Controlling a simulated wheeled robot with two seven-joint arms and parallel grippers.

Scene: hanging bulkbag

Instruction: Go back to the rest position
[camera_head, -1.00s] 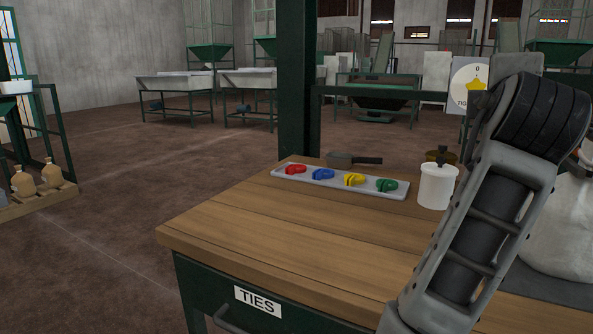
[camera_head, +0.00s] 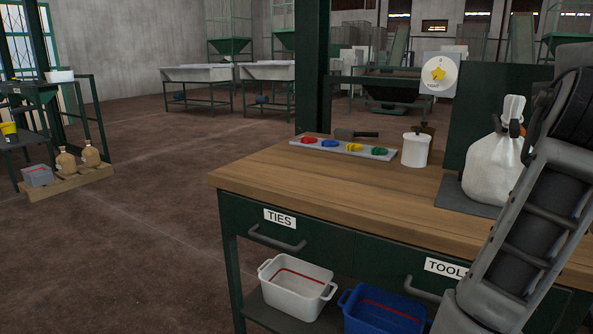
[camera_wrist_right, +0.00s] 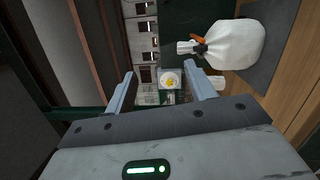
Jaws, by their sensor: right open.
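My right gripper (camera_wrist_right: 158,92) shows in the right wrist view with its two fingers spread apart and nothing between them. My right arm (camera_head: 530,220) rises along the right side of the head view, in front of the workbench; its gripper is outside that view. My left gripper is in neither view. A tied white bag (camera_head: 494,165) stands on a dark mat on the wooden workbench (camera_head: 300,185). The bag also shows at the upper right of the right wrist view (camera_wrist_right: 236,44), clear of the fingers.
The bench holds a grey tray (camera_head: 380,153) of coloured ties, a dark-handled tool (camera_head: 357,134) and a white lidded pot (camera_head: 415,150). Below are drawers, a white bin (camera_head: 297,288) and a blue bin (camera_head: 383,312). A green post (camera_head: 313,70) stands behind. Open floor (camera_head: 130,230) lies left.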

